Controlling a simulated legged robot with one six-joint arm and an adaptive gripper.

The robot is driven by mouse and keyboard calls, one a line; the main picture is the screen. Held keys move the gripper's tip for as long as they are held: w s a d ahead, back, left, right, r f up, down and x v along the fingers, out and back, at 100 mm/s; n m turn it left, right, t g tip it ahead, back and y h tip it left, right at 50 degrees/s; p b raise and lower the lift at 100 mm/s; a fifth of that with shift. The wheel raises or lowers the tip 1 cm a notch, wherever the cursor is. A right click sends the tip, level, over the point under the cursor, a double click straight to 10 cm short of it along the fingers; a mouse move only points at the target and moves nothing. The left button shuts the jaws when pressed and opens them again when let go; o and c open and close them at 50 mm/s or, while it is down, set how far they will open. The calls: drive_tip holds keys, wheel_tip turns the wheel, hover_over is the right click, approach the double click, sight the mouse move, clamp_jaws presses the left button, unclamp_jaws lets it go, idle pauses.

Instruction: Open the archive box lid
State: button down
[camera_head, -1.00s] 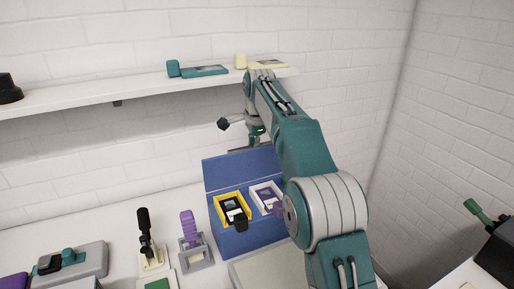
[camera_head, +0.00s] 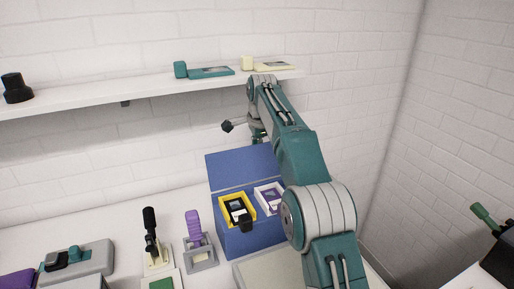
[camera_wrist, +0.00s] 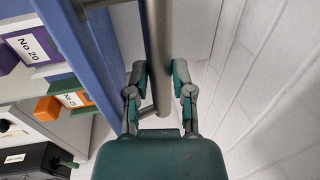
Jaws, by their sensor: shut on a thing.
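The blue archive box (camera_head: 254,239) stands on the white counter, left of my arm in the head view. Its blue lid (camera_head: 240,168) is raised at the back, so the inside shows. In the wrist view the blue lid (camera_wrist: 84,60) runs down the left side. My gripper (camera_wrist: 160,88) has its two fingers on either side of a grey bar (camera_wrist: 158,40) and is shut on it. In the head view the fingertips are mostly hidden behind the lid and arm.
A yellow-framed holder (camera_head: 237,207) and a white one with purple (camera_head: 269,197) sit in the box. A shelf (camera_head: 140,92) runs above on the wall. A black-handled tool (camera_head: 150,235) and a purple-handled one (camera_head: 194,228) stand to the left. The brick wall is close behind.

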drive_tip(key=c, duration=0.9)
unclamp_jaws()
drive_tip(key=shift+w, duration=0.15)
drive_tip(key=shift+o, duration=0.4)
drive_tip(key=shift+w+a+f, duration=0.15)
